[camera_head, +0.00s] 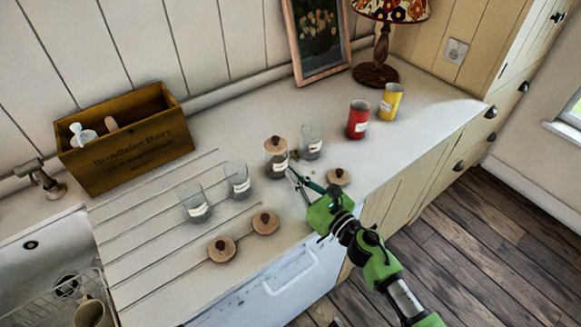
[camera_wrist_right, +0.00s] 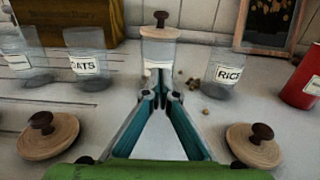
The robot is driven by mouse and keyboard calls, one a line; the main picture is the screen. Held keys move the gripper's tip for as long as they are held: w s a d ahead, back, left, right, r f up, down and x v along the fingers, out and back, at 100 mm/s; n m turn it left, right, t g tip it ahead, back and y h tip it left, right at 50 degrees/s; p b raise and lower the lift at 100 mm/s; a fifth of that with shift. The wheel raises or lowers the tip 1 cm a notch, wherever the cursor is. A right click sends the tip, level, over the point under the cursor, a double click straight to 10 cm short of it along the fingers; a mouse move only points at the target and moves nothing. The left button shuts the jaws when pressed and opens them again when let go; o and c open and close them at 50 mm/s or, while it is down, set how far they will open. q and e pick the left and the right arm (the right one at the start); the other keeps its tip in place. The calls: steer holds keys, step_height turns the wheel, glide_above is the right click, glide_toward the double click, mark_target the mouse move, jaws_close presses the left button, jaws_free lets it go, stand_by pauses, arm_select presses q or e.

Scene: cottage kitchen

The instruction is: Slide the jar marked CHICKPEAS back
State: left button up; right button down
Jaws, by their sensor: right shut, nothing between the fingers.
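A glass jar with a wooden lid (camera_head: 277,155) stands upright on the counter; it also shows in the right wrist view (camera_wrist_right: 159,44). Its label is too small to read in the head view and mostly hidden by my fingers in the wrist view. My right gripper (camera_head: 293,170) is shut and empty, its tips pointing at the lower front of this jar; I cannot tell if they touch. Open jars stand around it: one marked RICE (camera_wrist_right: 229,73) to its right, one marked OATS (camera_wrist_right: 88,66) to its left, and a further jar (camera_head: 194,202) with an unreadable label. My left gripper is not in view.
Loose wooden lids (camera_head: 222,249) (camera_head: 265,223) (camera_head: 339,177) lie along the counter front. Small round bits (camera_wrist_right: 192,82) lie between the lidded jar and RICE.

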mark_target(269, 149)
steer(key=shift+x, duration=0.9)
steer(key=b+x, duration=0.2)
steer(key=x, duration=0.2)
steer(key=b+x, duration=0.2)
steer(key=x, duration=0.3)
steer(key=shift+w+f, duration=0.2)
steer(key=shift+w+a+r+b, duration=0.2)
steer(key=shift+w+a+b, duration=0.1)
steer(key=shift+w+a, duration=0.1)
